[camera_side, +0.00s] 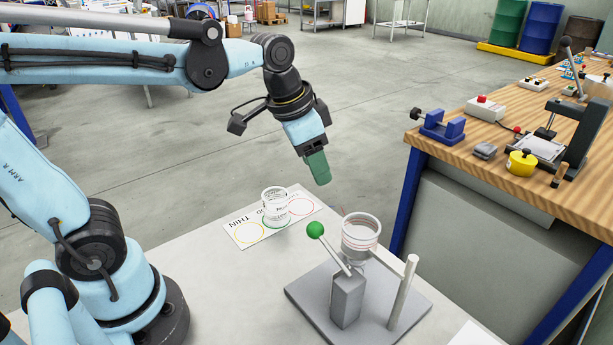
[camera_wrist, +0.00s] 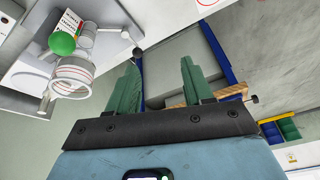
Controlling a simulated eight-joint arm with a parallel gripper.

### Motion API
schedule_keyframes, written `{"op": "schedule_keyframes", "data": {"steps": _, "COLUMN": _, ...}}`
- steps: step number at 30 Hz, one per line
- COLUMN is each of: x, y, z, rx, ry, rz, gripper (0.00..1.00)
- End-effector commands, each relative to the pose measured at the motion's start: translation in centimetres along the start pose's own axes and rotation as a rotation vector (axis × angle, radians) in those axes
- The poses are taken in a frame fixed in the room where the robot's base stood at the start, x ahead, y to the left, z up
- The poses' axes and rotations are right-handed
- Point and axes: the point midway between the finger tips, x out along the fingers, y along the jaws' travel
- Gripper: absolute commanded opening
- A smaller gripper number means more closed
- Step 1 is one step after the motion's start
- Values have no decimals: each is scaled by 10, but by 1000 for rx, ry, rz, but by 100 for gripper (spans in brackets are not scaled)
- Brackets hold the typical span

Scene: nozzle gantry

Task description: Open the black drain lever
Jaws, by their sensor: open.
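A stand on a grey base plate (camera_side: 320,299) carries a clear cup with red rings (camera_side: 361,234), held by a side arm from a pale post (camera_side: 403,292). A lever (camera_side: 333,254) with a green ball knob (camera_side: 315,229) slants up from a grey block (camera_side: 347,299) beside the cup. Its green knob (camera_wrist: 62,43) and the cup (camera_wrist: 73,77) show at the left of the wrist view.
A clear jar (camera_side: 275,205) stands on a white card with coloured circles (camera_side: 244,233), behind the stand. The table left of the stand is clear.

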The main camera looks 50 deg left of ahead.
Motion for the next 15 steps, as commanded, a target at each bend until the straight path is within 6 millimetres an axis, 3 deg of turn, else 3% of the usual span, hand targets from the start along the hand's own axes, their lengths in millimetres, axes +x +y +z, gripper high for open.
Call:
{"op": "schedule_keyframes", "data": {"steps": 6, "x": 7, "y": 7, "z": -42, "rx": 209, "ry": -146, "rz": 102, "gripper": 51}}
{"op": "schedule_keyframes", "data": {"steps": 15, "x": 32, "y": 20, "z": -83, "rx": 482, "ry": -310, "rz": 266, "gripper": 51}}
